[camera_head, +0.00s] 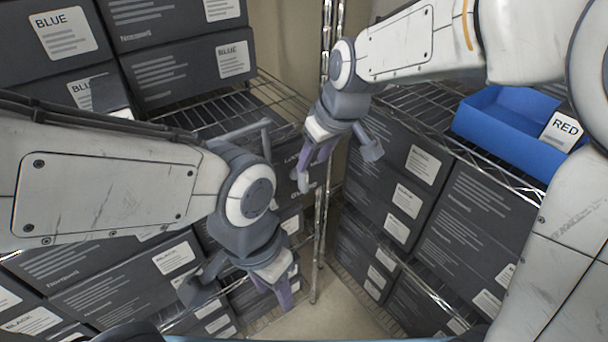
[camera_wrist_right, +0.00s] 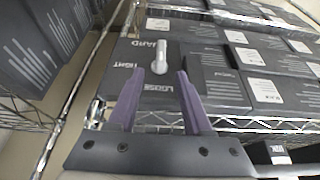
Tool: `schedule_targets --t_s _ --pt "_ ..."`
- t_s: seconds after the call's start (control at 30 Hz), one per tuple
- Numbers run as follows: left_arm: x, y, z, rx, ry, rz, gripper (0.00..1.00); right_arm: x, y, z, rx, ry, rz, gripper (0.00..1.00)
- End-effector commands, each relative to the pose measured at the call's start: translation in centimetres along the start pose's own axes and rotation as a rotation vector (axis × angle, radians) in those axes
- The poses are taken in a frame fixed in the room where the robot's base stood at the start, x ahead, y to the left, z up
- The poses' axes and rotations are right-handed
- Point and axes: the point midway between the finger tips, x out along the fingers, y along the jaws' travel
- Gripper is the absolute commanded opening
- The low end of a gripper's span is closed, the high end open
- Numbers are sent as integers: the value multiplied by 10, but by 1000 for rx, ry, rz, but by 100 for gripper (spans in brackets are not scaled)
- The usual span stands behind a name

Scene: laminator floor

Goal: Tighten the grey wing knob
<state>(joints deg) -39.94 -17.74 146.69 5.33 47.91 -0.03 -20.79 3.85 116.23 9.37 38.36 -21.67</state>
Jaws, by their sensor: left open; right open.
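The grey wing knob (camera_wrist_right: 160,57) shows in the right wrist view as a light upright wing on a dark panel (camera_wrist_right: 152,87). White lettering around it reads TIGHT on its left and LOOSE below it. In that view my right gripper (camera_wrist_right: 155,78) is open, its purple fingers pointing at the panel, with the knob just beyond the fingertips. I cannot tell whether they touch. In the head view the right gripper (camera_head: 322,155) hangs in front of the panel, partly hiding it. My left gripper (camera_head: 280,297) is open and empty, low in front of the boxes.
Wire shelves with dark labelled boxes (camera_head: 190,70) stand left and right (camera_head: 410,190), with metal posts (camera_head: 319,240) between them. A blue bin (camera_head: 505,125) marked RED sits on the right shelf. Some bare floor (camera_head: 325,320) shows below the grippers.

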Motion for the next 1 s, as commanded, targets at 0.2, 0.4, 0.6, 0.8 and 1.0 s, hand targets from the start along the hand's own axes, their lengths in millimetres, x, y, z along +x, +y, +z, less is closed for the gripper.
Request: schedule_targets --t_s 0.2,0.4,0.6,0.8,1.0 --pt "-4 0 0 0 1 0 47 39 0 3 2 -8 -1 50" --pt "-5 0 0 0 1 0 47 72 0 3 3 -6 -1 50" --pt "-6 0 0 0 1 0 47 90 0 2 4 -3 0 50" --pt "-6 0 0 0 1 0 47 92 0 2 4 -2 1 50" --pt "-6 0 0 0 1 0 47 92 0 3 4 -2 1 16"
